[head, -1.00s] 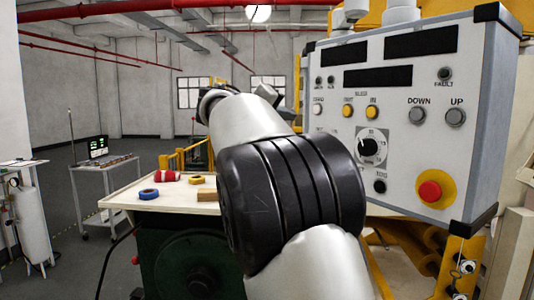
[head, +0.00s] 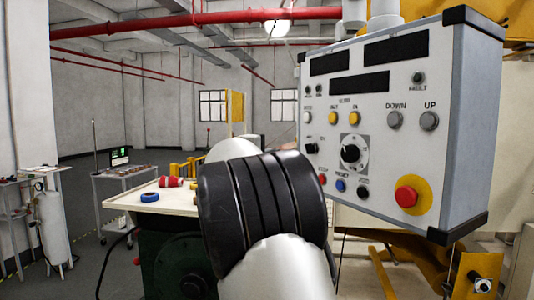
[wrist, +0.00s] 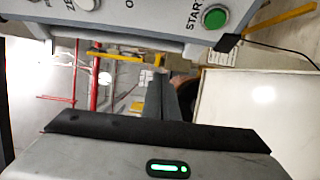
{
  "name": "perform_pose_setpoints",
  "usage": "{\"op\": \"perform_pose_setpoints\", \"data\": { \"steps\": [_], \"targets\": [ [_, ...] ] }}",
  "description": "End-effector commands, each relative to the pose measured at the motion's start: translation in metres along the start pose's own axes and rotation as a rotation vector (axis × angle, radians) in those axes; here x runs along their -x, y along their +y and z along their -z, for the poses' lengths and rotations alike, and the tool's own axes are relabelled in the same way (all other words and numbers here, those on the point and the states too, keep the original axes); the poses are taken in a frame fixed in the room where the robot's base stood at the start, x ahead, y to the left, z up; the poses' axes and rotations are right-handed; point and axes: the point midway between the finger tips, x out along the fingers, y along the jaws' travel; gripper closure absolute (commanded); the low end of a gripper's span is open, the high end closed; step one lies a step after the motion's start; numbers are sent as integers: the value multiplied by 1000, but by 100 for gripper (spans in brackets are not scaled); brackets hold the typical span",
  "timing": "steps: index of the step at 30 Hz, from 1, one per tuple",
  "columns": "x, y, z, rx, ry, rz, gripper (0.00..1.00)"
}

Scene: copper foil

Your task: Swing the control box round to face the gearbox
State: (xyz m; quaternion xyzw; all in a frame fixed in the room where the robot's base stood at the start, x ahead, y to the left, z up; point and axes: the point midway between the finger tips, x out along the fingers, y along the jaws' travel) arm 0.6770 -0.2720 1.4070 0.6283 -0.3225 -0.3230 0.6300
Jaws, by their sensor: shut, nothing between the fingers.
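The control box (head: 378,150) hangs at the right of the head view. Its panel of dark displays, buttons, dial and red stop button faces me, and its right side also shows. In the wrist view the box's edge (wrist: 130,31) and green START button (wrist: 214,17) fill the top. My gripper (wrist: 168,92) is shut and empty just below that edge in the picture; I cannot tell if it touches. The arm hides the gripper in the head view. A dark green machine (head: 182,262) under the bench may be the gearbox; I cannot tell.
A pale bench top (head: 140,204) holds a blue ring (head: 149,197) and a red spool (head: 171,182). Yellow machine parts (head: 395,262) lie below the box.

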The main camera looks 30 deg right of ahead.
Motion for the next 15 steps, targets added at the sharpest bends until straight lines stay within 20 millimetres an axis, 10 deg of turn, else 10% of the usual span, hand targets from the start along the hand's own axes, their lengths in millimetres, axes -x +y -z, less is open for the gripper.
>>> {"op": "perform_pose_setpoints", "data": {
  "steps": [15],
  "targets": [
    [-61,0,-27,-2,0,0,100]
  ]
}}
